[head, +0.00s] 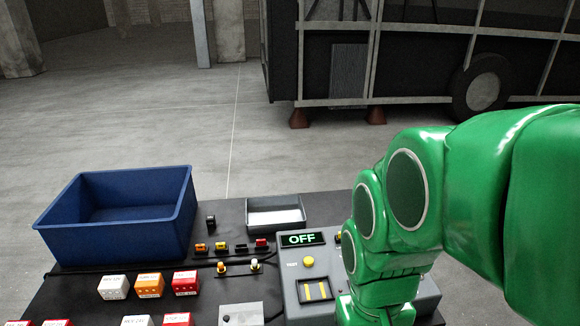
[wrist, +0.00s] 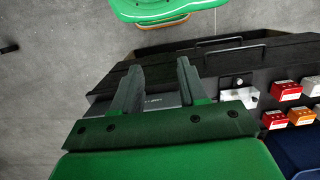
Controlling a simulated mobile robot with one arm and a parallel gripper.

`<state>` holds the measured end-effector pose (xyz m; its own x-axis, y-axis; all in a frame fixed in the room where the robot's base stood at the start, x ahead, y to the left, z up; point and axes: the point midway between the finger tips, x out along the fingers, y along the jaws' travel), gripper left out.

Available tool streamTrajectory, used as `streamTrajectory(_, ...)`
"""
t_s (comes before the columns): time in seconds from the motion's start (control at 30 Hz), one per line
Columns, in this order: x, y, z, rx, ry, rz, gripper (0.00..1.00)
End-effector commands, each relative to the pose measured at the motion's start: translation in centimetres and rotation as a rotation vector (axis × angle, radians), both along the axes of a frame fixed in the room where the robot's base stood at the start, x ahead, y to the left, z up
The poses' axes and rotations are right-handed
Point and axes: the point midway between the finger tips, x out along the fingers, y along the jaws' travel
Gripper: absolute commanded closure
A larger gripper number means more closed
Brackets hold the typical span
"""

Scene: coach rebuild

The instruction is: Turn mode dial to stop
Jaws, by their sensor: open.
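The grey control box (head: 296,264) stands on the dark table, with a lit display (head: 302,239) that reads OFF. A yellow button (head: 308,262) and a yellow-striped switch (head: 315,291) are on its top face. My green arm covers the right part of the box in the head view, and I cannot make out the mode dial in either view. My gripper (wrist: 159,76) is open and empty in the wrist view, its two dark fingers spread above a grey surface with small lettering (wrist: 154,100). The head view hides the gripper behind the arm.
A blue bin (head: 120,240) stands at the table's back left, with a grey tray (head: 275,217) near the back edge. White, orange and red blocks (head: 149,285) sit at the front left. Small coloured parts (head: 222,246) lie between. A bus frame (head: 420,55) stands beyond open floor.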

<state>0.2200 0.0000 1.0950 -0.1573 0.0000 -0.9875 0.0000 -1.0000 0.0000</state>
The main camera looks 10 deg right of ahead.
Motion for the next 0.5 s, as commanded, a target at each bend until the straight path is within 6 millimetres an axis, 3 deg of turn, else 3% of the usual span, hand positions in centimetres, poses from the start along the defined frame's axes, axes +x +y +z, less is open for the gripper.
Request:
streamTrajectory(0.03, 0.0, 0.0, 0.0, 0.000, 0.000, 0.000, 0.53)
streamTrajectory(0.17, 0.5, -0.1, 0.0, 0.003, 0.000, 0.016, 0.33)
streamTrajectory(0.27, 1.8, -0.5, 0.0, 0.009, -0.005, 0.056, 0.33)
streamTrajectory(0.5, 7.4, -2.7, -0.1, 0.032, -0.039, 0.231, 0.33)
